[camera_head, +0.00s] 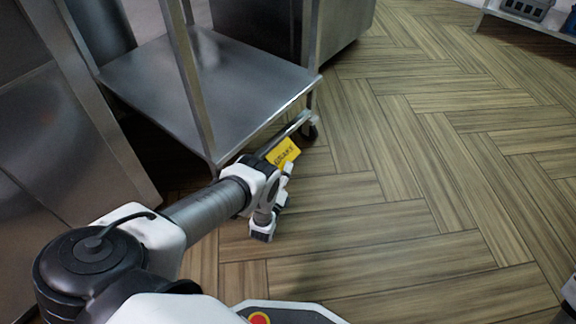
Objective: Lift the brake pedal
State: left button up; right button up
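The brake pedal (283,152) is a yellow plate with dark lettering that reads as BRAKE. It sits low at the near right corner of a steel cart, beside a caster. My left gripper (272,208) is just below and in front of the pedal in the head view, over the wood floor. Its upper white part overlaps the pedal's lower edge in the picture; I cannot tell whether they touch. Nothing shows held in it, and its finger opening is too small and turned away to judge. My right gripper is out of view; only a bit of my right arm shows at the right edge.
The steel cart (205,75) has a flat shelf, upright posts and a caster (309,130). Steel cabinets stand at left and behind it. A rack (530,22) is at the top right. The wood floor (430,180) to the right is clear.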

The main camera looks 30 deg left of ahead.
aim_at(283, 155)
pick_arm(q)
jog(key=x, duration=0.3)
jog(key=shift+f+b, duration=0.15)
jog(key=shift+b, duration=0.25)
jog(key=shift+w+a, duration=0.15)
jog(key=shift+w, duration=0.25)
jog(key=shift+r, duration=0.25)
jog(key=shift+c, duration=0.3)
grip_shut()
